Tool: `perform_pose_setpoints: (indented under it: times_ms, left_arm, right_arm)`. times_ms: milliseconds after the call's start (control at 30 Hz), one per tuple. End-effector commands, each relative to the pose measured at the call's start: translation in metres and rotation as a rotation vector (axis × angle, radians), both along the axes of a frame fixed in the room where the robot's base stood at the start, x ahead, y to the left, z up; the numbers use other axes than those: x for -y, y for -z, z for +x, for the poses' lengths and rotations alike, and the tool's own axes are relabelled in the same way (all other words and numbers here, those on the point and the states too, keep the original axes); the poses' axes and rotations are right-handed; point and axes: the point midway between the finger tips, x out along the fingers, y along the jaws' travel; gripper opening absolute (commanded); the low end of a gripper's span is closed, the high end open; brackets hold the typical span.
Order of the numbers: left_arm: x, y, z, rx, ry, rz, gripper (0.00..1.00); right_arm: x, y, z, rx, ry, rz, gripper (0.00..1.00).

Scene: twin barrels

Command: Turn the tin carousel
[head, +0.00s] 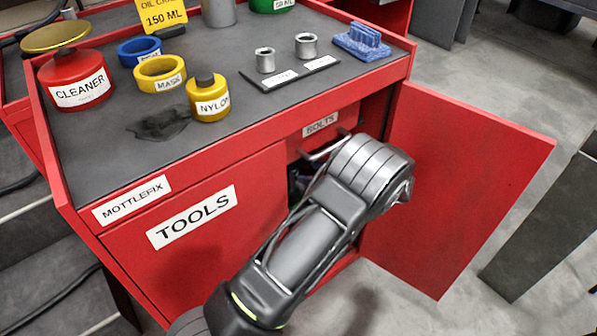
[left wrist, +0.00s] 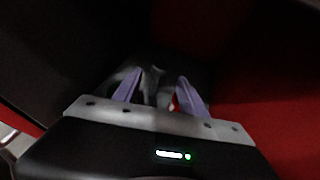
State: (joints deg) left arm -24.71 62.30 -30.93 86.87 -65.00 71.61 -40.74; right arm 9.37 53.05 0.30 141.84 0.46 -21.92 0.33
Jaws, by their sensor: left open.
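I cannot make out a tin carousel in either view. My left arm reaches in the head view from the bottom to the opening of the red cabinet (head: 274,173), beside its open right door (head: 452,185). The left gripper is mostly hidden there behind my own arm. In the left wrist view my left gripper (left wrist: 158,77) is open, with two purple fingers apart. A blurred pale grey shape (left wrist: 152,88) shows between or just beyond the fingers; I cannot tell what it is or whether they touch it. My right gripper is in neither view.
On the cabinet top stand a red CLEANER tin (head: 76,82), a yellow MASK roll (head: 160,78), a yellow NYLON bottle (head: 208,98), metal sockets (head: 265,60) and a blue block (head: 361,42). A drawer labelled BOLTS (head: 321,122) has a handle above the opening. The cabinet inside is dark.

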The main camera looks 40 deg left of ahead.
Motion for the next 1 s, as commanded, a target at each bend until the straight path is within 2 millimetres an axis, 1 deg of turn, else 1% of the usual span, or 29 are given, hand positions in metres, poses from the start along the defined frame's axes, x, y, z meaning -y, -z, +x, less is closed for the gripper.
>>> perform_pose_setpoints:
  times_ms: [33,100,300,433,667,767,1000]
  left_arm:
    - [-0.008,0.006,-0.001,-0.001,-0.004,0.001,0.49]
    - [-0.019,0.011,-0.001,0.0,-0.003,0.001,0.49]
    - [-0.043,0.02,-0.001,-0.001,-0.003,0.0,0.49]
    - [-0.05,0.021,0.0,-0.002,-0.001,0.001,0.49]
    - [-0.051,0.021,0.0,-0.001,-0.001,0.0,0.49]
    - [-0.05,0.021,0.0,0.0,-0.001,0.0,0.43]
    - [-0.05,0.021,0.0,0.0,-0.001,0.0,0.23]
  right_arm:
    - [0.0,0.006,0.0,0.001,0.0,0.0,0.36]
    - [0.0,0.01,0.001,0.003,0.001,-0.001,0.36]
    - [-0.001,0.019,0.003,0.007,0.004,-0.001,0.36]
    - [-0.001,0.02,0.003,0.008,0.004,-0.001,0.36]
    - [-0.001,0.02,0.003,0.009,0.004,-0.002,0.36]
    - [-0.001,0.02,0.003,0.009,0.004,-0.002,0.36]
    - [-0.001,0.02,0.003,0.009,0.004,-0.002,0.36]
